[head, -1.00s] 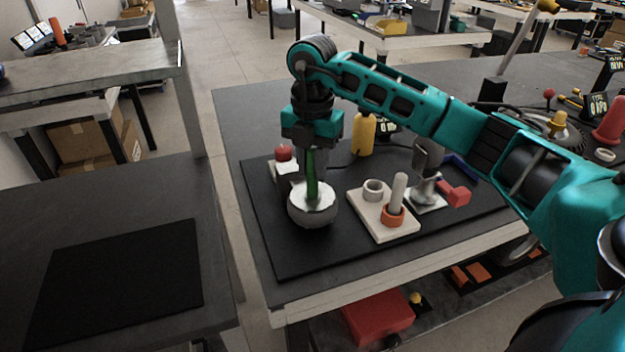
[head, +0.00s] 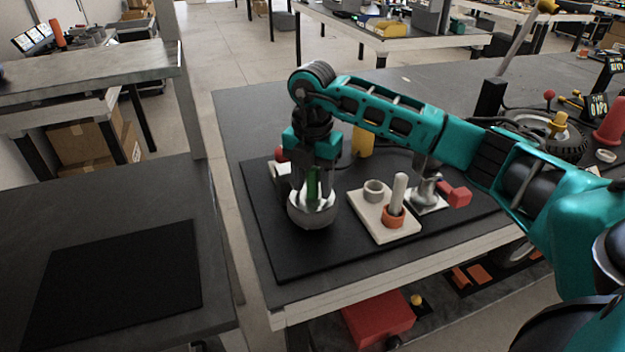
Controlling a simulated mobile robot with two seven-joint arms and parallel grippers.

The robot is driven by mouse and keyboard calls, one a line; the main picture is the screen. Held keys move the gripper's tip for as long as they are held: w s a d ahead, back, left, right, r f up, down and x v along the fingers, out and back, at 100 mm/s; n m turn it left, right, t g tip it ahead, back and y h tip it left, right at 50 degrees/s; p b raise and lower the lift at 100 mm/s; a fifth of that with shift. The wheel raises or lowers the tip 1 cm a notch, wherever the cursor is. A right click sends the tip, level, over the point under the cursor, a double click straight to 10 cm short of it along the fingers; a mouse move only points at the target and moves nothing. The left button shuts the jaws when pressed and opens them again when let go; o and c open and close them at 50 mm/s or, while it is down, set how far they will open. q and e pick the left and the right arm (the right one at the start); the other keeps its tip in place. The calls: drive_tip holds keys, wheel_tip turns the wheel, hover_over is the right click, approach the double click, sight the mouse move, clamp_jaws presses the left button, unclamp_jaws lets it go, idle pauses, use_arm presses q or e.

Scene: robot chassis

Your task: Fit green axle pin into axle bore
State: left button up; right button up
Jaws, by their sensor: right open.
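The green axle pin (head: 312,183) stands roughly upright at the middle of a round grey hub with a pale top (head: 312,216). The axle bore is hidden under the pin, and I cannot tell how deep the pin sits. My right gripper (head: 312,190) points straight down over the hub. Its fingers are open, one on each side of the pin. The pin's upper part is hidden by the gripper. My left gripper is not in view.
The hub stands on a black mat (head: 290,255). To its right are a cream block (head: 371,222) with a grey ring and a pale peg in an orange ring, then a red part (head: 456,196). A yellow bottle (head: 362,140) stands behind. The mat's front is clear.

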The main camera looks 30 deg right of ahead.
drive_tip(key=shift+r, duration=0.1)
wheel_tip(320, 180, up, 12)
drive_tip(key=shift+r+p, duration=0.1)
drive_tip(key=shift+p, duration=0.55)
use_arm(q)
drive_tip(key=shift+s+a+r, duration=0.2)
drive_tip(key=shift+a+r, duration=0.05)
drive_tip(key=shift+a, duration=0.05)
